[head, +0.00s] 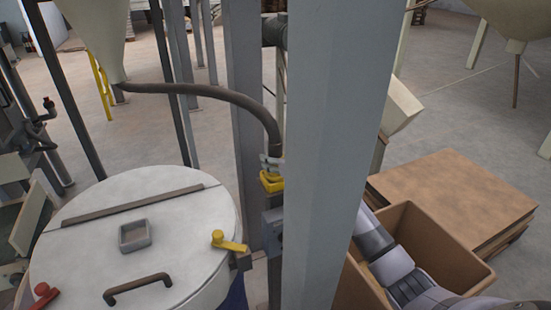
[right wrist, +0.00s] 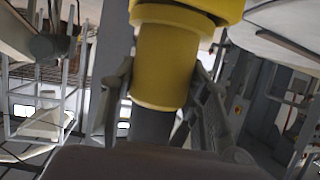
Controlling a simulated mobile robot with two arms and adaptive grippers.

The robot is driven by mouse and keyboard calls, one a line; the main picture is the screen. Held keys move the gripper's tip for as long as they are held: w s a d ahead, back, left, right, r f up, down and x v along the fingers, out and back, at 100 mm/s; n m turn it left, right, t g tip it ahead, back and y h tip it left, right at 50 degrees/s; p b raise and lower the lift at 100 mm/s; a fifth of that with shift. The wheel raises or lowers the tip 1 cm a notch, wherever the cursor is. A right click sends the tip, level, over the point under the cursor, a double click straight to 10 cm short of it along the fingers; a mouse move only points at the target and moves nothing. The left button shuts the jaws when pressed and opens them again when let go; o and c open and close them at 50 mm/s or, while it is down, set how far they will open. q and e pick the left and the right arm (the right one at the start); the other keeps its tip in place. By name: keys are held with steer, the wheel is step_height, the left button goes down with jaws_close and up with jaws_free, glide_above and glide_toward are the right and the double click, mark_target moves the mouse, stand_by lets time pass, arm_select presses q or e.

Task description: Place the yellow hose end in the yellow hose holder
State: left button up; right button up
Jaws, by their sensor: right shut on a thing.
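The yellow hose end (right wrist: 165,65) fills the middle of the right wrist view, with the dark hose (right wrist: 152,125) running from it. My right gripper (right wrist: 160,100) is shut around it, a finger on each side. In the head view the gripper (head: 272,161) shows just left of the grey post, its arm hidden behind the post. Yellow parts (head: 271,180) show right below the fingers. A wider yellow ring (right wrist: 205,8) meets the hose end in the wrist view; I cannot tell whether it is the holder or part of the hose end. My left gripper is not in view.
A thick grey post (head: 330,150) blocks much of the head view. A white round lid (head: 130,215) with a yellow lever (head: 228,243) stands at left. A brown open box (head: 425,240) and stacked brown sheets (head: 455,190) are at right.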

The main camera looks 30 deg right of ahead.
steer(key=o, duration=1.4)
steer(key=shift+r, duration=0.15)
steer(key=shift+b+v, duration=0.9)
steer(key=shift+v, duration=5.1)
